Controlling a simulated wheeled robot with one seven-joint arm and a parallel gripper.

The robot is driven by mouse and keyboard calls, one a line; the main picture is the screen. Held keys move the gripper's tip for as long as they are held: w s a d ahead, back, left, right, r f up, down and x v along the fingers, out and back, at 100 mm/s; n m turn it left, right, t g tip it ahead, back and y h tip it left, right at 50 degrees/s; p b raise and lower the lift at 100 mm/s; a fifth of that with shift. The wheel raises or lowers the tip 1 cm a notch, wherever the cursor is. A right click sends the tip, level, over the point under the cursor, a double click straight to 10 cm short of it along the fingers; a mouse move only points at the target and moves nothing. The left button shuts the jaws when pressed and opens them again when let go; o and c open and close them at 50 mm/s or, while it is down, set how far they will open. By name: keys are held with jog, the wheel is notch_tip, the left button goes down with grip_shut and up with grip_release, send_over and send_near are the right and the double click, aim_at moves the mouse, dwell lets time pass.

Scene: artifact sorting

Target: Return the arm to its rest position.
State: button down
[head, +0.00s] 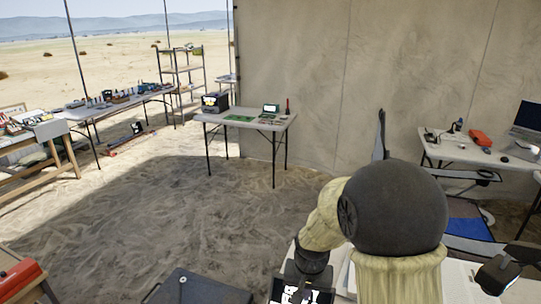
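My own arm fills the lower right of the head view. It shows as a large dark rounded joint with cream-coloured links. One link bends down to the left and ends in a dark joint near the bottom edge. I cannot make out my gripper or its fingertips, so I cannot see whether it holds anything.
A small table (213,118) with a dark boxy device (215,102) and green boards stands mid-view against the canvas wall (330,70). Long tables (128,101) stand left. A desk (465,153) with a laptop (528,120) stands right. Sandy floor (160,210) is clear mid-left.

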jog(key=s+d+r+n, duration=0.1)
jog(key=s+d+r, duration=0.1)
jog(key=s, duration=0.4)
jog(key=s+d+r+n, duration=0.1)
jog(key=s+d+r, duration=0.1)
jog(key=s+d, duration=0.2)
jog(key=shift+s+d+t, duration=0.25)
jog(key=shift+s+t, duration=0.15)
jog(key=shift+s, duration=0.7)
jog(key=shift+w, duration=0.1)
